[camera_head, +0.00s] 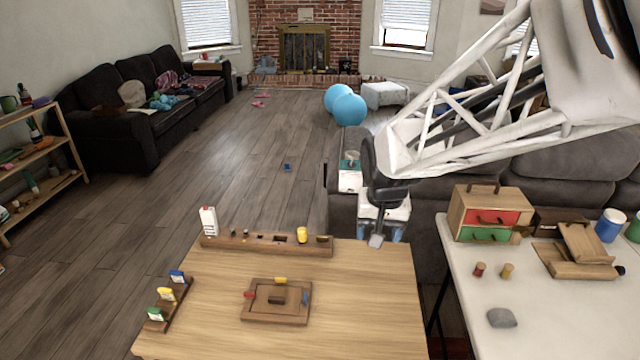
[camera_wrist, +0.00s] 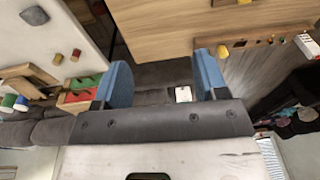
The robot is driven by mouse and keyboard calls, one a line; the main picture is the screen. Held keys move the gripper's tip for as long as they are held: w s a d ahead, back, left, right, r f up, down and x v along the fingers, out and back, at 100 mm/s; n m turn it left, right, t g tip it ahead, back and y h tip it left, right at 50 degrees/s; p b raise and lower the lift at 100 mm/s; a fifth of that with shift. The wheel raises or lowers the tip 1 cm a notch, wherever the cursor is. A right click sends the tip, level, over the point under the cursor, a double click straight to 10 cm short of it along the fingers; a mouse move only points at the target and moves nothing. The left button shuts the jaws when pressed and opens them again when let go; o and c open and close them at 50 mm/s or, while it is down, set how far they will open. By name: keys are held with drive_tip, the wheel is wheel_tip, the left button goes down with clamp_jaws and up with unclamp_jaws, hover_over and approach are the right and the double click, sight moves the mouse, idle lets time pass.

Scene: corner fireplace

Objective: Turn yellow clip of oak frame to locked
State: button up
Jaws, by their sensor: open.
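The oak frame (camera_head: 258,317) lies flat on the wooden table, with a dark brown block (camera_head: 277,297) at its middle. Its yellow clip (camera_head: 281,280) is on the far side, a red clip (camera_head: 249,295) on the left and a blue clip (camera_head: 305,298) on the right. The clips' exact turn is too small to tell. My gripper (camera_head: 381,232) is beyond the table's far right corner, well away from the frame. In the wrist view its two blue fingers (camera_wrist: 163,78) are apart with nothing held. The yellow clip is out of that view.
A small rack (camera_head: 172,311) with coloured tags stands left. A white table (camera_head: 540,320) with a drawer box (camera_head: 455,212) is right. Bare table surrounds the frame.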

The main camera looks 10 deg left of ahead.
drive_tip(key=w+a+f, duration=0.9)
drive_tip(key=a+f, duration=0.1)
drive_tip(key=a, duration=0.2)
drive_tip(key=g, duration=0.1)
hover_over(281, 278)
wheel_tip(281, 278, down, 15)
drive_tip(key=shift+d+f, duration=0.1)
drive_tip(key=shift+a+f, duration=0.2)
drive_tip(key=shift+f, duration=0.1)
drive_tip(key=shift+f, duration=3.8)
